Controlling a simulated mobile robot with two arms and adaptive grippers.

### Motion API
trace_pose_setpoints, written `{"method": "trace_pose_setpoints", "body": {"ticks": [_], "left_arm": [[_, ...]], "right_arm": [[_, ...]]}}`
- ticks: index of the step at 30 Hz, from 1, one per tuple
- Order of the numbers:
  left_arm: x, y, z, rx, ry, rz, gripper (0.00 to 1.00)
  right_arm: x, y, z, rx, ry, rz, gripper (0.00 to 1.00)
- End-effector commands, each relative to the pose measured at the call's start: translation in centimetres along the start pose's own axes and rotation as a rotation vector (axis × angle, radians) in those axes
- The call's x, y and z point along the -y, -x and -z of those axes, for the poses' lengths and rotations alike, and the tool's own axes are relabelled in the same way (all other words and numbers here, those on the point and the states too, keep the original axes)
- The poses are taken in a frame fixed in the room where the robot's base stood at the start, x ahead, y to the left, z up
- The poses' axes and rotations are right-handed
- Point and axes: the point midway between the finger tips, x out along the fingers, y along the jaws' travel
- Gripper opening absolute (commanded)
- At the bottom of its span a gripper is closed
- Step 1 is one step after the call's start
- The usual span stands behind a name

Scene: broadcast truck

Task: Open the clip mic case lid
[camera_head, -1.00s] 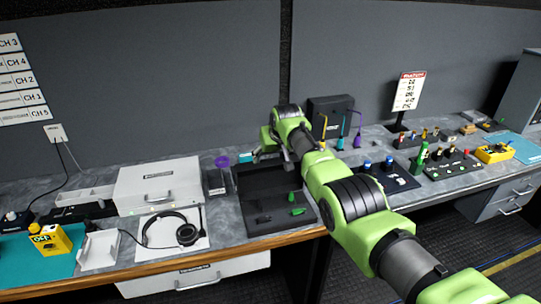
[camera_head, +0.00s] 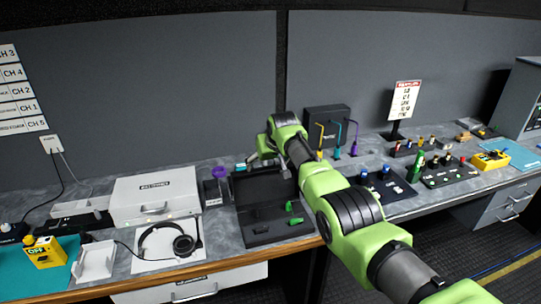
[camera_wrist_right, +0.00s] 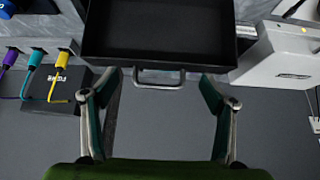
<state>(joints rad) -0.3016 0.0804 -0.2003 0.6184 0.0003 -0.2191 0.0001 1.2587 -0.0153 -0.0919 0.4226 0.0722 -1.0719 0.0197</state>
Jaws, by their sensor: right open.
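The clip mic case (camera_head: 277,232) is a black case on the bench, with green clip mics (camera_head: 290,213) in its base. Its lid (camera_head: 260,187) stands raised at the back. In the right wrist view the lid (camera_wrist_right: 165,35) shows as a dark shallow tray with a silver handle (camera_wrist_right: 158,85) on its edge. My right gripper (camera_head: 262,165) is at the lid's upper edge. In the wrist view its two fingers (camera_wrist_right: 161,86) are spread on either side of the handle, with nothing clamped. My left gripper is not in view.
A white case (camera_head: 155,200) and a purple-topped item (camera_head: 217,174) stand left of the case. A black box (camera_head: 327,122) with coloured cables stands behind my right arm. A headset (camera_head: 182,245) lies at front left. Control panels (camera_head: 384,188) occupy the right bench.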

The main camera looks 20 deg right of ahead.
Motion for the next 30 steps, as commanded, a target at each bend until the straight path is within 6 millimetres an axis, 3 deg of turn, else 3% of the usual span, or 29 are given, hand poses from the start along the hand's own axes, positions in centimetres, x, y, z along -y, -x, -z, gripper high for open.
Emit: {"method": "trace_pose_setpoints", "body": {"ticks": [11, 30], "left_arm": [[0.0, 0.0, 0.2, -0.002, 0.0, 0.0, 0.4], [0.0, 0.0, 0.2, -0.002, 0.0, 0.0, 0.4]], "right_arm": [[-0.1, 2.6, -0.1, -0.002, 0.0, -0.001, 0.78], [0.0, 10.9, 0.1, -0.005, 0.0, -0.001, 0.78]]}}
